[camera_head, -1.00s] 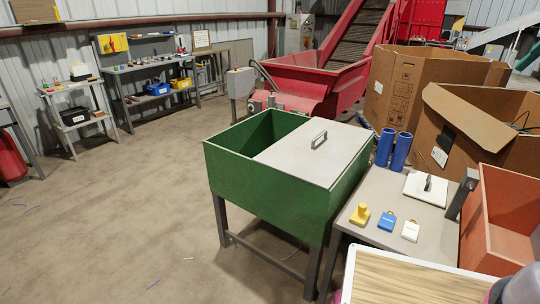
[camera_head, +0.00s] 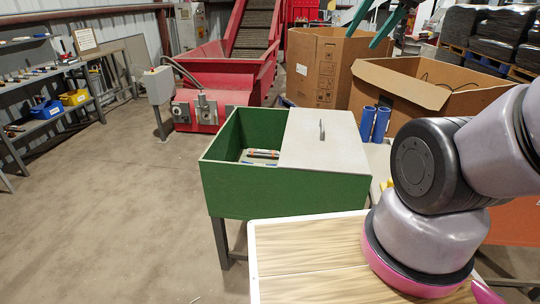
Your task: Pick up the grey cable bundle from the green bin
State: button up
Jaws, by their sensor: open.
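The green bin (camera_head: 285,197) stands on legs in the middle of the view. A pale grey lid (camera_head: 325,140) with a handle covers its right part, and its left part is open. Inside the opening lies a small bundle (camera_head: 263,153) with grey and orange-red parts, close to the lid's edge. It is too small to tell whether it is the grey cable bundle. A bit of blue and yellow shows beside it. The front wall hides part of the bin floor. My gripper is not in view; only my arm's links show at the right.
Two blue cylinders (camera_head: 374,124) stand right of the bin. Open cardboard boxes (camera_head: 420,92) stand behind them, and a red hopper with a conveyor (camera_head: 225,78) is behind the bin. A shelf (camera_head: 45,112) lines the left wall. The floor (camera_head: 110,215) on the left is clear.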

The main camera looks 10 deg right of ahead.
aim_at(255, 153)
jog(key=j, duration=0.4)
jog(key=i+j+u, duration=0.5)
jog(key=j, duration=0.2)
jog(key=i+j+u, duration=0.45)
jog(key=j, duration=0.15)
jog(key=i+j+u, duration=0.5)
jog(key=i+u, duration=0.5)
jog(key=i+z, duration=0.3)
jog(key=i, duration=0.25)
jog(key=i+j+z, duration=0.3)
jog(key=i, duration=0.25)
jog(key=i+l+z, duration=0.25)
jog(key=z, duration=0.2)
jog(key=i+z, duration=0.45)
jog(key=i+l+z, duration=0.1)
jog(key=i+z, duration=0.2)
jog(key=z, duration=0.15)
jog(key=i+j+z, duration=0.15)
jog(key=i+z, duration=0.15)
jog(key=z, duration=0.15)
jog(key=i+l+z, duration=0.1)
jog(key=i+z, duration=0.8)
jog(key=i+j+z, duration=0.25)
jog(key=z, duration=0.2)
jog(key=i+j+z, duration=0.65)
jog(key=i+j, duration=0.05)
jog(key=j, duration=0.05)
